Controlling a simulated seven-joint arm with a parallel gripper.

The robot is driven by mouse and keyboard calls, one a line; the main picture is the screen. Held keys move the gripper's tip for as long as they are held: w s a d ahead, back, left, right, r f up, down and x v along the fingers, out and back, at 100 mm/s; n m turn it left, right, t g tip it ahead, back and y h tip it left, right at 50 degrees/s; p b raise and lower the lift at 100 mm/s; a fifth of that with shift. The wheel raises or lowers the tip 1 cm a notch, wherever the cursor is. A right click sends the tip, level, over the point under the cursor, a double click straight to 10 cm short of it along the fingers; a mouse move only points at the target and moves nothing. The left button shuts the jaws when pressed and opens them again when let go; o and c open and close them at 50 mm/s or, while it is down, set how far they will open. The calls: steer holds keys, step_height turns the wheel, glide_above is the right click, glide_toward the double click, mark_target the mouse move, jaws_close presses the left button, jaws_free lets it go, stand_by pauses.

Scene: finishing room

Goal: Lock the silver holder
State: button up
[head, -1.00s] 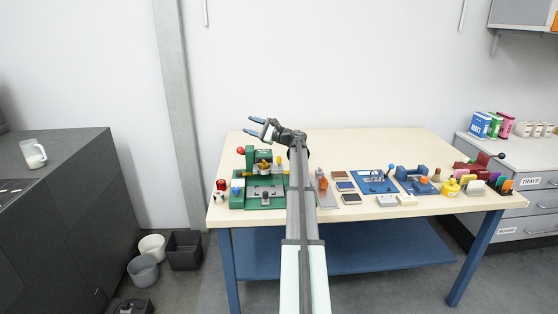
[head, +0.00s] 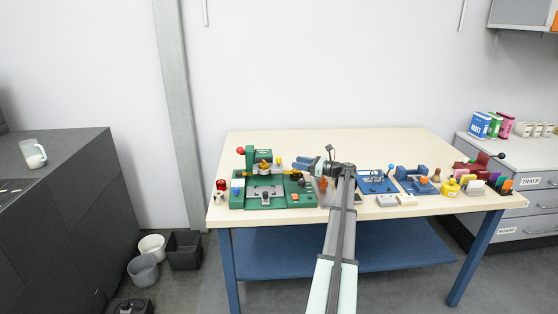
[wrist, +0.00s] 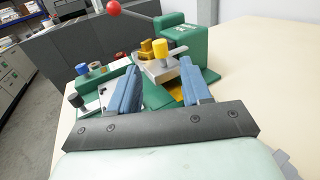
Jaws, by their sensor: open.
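A green machine (head: 250,158) stands at the left of the table, and it also shows in the wrist view (wrist: 188,45). It has a lever with a red ball (wrist: 113,8). A silver plate-like part (wrist: 157,70), which looks like the silver holder, sits on it with a brass piece and a yellow knob (wrist: 162,48). Whether it is locked I cannot tell. My gripper (head: 302,165) is to the right of the machine, pointing left toward it. In the wrist view my gripper (wrist: 162,80) has its blue fingers apart, with nothing between them; the silver part lies beyond.
A black knob (wrist: 75,100) and blue cap (wrist: 81,69) are on the machine's left side. Right of my arm stand a blue fixture (head: 376,182), another blue device (head: 412,180) and a yellow container (head: 450,188). The table's back (head: 350,143) is clear.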

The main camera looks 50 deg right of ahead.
mark_target(279, 158)
steer(key=x, duration=1)
steer(key=shift+c, duration=0.2)
jaws_close()
steer(key=shift+y, duration=0.3)
steer(key=shift+w+d+n+g+y, duration=0.15)
steer(key=shift+n+g+y, duration=0.25)
steer(key=shift+n+y, duration=0.3)
steer(key=n+g+y, duration=0.1)
steer(key=n+y, duration=0.1)
steer(key=y, duration=0.1)
steer(key=shift+g, duration=0.4)
steer(key=shift+n+g+y, duration=2)
steer(key=shift+g+y, duration=0.1)
